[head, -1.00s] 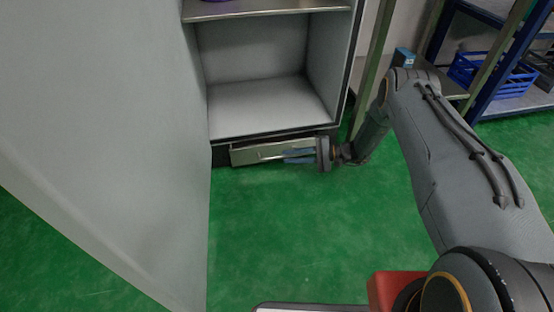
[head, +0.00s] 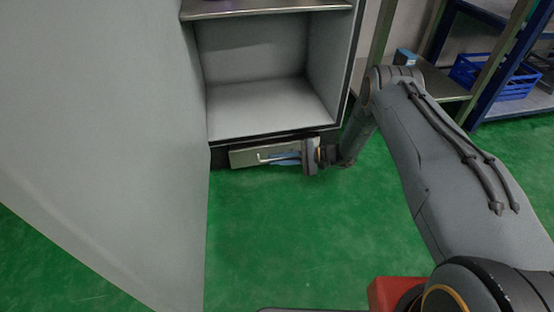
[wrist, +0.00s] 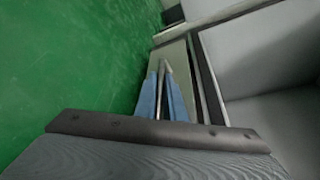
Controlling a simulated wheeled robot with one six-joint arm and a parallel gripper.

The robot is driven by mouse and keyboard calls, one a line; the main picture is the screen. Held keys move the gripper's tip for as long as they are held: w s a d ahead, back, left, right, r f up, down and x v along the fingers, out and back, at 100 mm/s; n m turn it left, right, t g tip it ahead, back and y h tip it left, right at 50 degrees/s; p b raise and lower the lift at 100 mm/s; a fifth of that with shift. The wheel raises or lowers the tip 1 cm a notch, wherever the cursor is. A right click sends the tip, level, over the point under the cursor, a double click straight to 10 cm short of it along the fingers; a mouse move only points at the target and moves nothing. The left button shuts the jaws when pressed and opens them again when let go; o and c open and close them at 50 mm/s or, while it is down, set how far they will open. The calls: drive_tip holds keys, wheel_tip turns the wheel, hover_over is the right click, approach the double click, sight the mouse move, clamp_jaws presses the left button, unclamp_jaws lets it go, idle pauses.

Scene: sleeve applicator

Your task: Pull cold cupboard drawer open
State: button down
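The cold cupboard drawer (head: 242,158) is the low, pale metal front under the open compartment. It also shows in the wrist view (wrist: 174,55). I see no clear gap around it. Its thin bar handle (head: 262,157) runs along the front; in the wrist view the bar (wrist: 164,72) lies between my two blue fingers. My gripper (head: 280,158) reaches in from the right, low along the drawer front. In the wrist view my gripper (wrist: 164,92) looks open, with the fingers either side of the bar. Whether they touch it is hard to tell.
The cupboard's door (head: 110,120) stands open on the left. The cupboard's lower compartment (head: 265,105) is empty. A blue shelf rack (head: 478,100) with a blue crate (head: 478,72) stands at the right. The green floor (head: 290,230) before the drawer is clear.

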drive_tip(key=shift+s, duration=0.1)
drive_tip(key=s+d+p, duration=0.1)
drive_tip(key=s+p, duration=0.3)
drive_tip(key=s, duration=0.2)
drive_tip(key=s+d+p, duration=0.2)
drive_tip(key=s+p, duration=0.2)
drive_tip(key=s, duration=0.2)
drive_tip(key=s+d+p, duration=0.2)
drive_tip(key=s+p, duration=0.2)
drive_tip(key=s, duration=0.2)
drive_tip(key=shift+s+d, duration=0.25)
drive_tip(key=shift+s, duration=0.05)
drive_tip(key=c, duration=2.1)
unclamp_jaws()
drive_tip(key=p+v, duration=0.2)
drive_tip(key=v, duration=0.6)
drive_tip(key=shift+a, duration=0.1)
